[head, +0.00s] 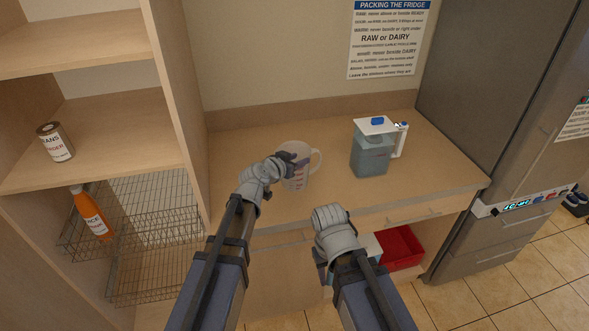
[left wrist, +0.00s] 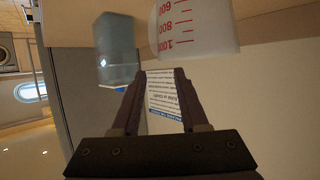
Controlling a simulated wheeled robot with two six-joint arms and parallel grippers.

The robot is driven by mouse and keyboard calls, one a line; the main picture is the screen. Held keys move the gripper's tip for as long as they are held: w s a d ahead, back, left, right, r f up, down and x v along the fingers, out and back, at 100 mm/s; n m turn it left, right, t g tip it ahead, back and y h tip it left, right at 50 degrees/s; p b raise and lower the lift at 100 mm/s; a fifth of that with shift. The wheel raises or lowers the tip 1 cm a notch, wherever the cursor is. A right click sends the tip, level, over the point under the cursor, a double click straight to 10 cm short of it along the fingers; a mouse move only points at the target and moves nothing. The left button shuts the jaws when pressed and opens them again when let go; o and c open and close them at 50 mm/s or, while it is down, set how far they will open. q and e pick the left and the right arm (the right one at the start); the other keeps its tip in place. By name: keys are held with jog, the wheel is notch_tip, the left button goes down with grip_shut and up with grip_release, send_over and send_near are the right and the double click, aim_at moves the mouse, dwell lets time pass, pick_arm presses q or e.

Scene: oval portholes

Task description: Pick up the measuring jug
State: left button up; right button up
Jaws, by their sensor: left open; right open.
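The measuring jug (head: 303,181) is clear, with red markings and a handle on its right side. It stands upright on the wooden counter. In the left wrist view the jug (left wrist: 197,28) is at the top edge, marked 600, 800 and 1000, partly cut off. My left gripper (head: 294,163) is open beside the jug and overlaps it in the head view. In the left wrist view its fingertips (left wrist: 164,71) are just short of the jug, with nothing between them. My right gripper (head: 321,268) is open, low in front of the counter, its fingers mostly hidden by the wrist.
A blue-grey pitcher (head: 371,157) with a white lid stands to the jug's right on the counter (head: 240,150). A steel fridge (head: 490,100) stands at the right. Shelves at the left hold a can (head: 55,143) and an orange bottle (head: 91,213). A red bin (head: 405,248) sits below.

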pick_arm(q)
jog(key=shift+f+b+x, duration=0.15)
jog(key=shift+b+x, duration=0.5)
jog(key=shift+x, duration=0.9)
jog(key=shift+f+b+x, duration=0.15)
jog(key=shift+b+x, duration=0.45)
jog(key=shift+x, duration=0.95)
jog(key=shift+s+a, duration=0.1)
jog(key=shift+r, duration=0.1)
jog(key=shift+c, duration=0.4)
grip_shut()
